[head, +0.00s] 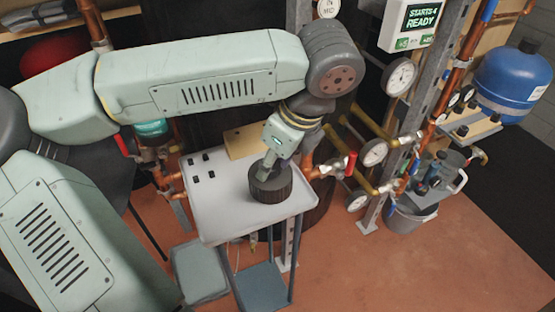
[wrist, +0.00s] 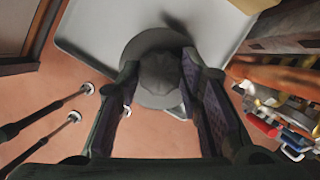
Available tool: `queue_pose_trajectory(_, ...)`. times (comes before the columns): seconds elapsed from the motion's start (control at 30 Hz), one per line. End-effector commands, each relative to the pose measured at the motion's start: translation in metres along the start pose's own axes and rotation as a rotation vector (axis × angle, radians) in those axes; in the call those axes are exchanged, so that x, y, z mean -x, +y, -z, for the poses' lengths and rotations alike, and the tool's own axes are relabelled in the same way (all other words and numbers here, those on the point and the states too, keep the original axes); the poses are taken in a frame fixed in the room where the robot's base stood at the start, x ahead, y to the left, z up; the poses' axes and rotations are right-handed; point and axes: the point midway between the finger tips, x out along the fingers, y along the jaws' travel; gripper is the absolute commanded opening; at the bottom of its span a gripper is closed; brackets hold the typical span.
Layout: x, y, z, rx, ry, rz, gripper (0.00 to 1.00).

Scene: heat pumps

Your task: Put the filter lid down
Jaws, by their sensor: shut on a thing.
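The filter lid (head: 270,188) is a dark, round, ribbed cap. In the head view it is over the front right part of the white tray top (head: 225,212); I cannot tell whether it touches the surface. My gripper (head: 272,165) reaches down to it from above and is shut on it. In the wrist view the grey lid (wrist: 158,80) sits between the two dark fingers of my gripper (wrist: 160,64). There it overlaps the edge of the pale tray (wrist: 95,30). The lid's underside is hidden.
Several small black pieces (head: 196,160) lie on the tray's left, and a tan board (head: 242,141) is at its back. Copper pipes with a red-handled valve (head: 350,165) and gauges (head: 374,153) stand close on the right. The tray's front left is bare.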

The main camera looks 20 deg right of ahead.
Motion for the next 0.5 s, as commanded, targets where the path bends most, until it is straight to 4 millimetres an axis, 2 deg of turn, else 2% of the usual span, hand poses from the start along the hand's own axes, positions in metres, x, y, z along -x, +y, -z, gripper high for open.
queue_pose_trajectory(0.03,0.001,-0.009,-0.001,-0.002,0.004,0.0,0.0)
queue_pose_trajectory(0.17,-0.002,-0.021,-0.003,-0.001,0.002,0.0,0.0)
queue_pose_trajectory(0.27,-0.008,-0.024,-0.002,-0.001,0.002,-0.002,0.0)
queue_pose_trajectory(0.5,-0.035,-0.023,0.008,-0.001,0.003,0.0,0.0)
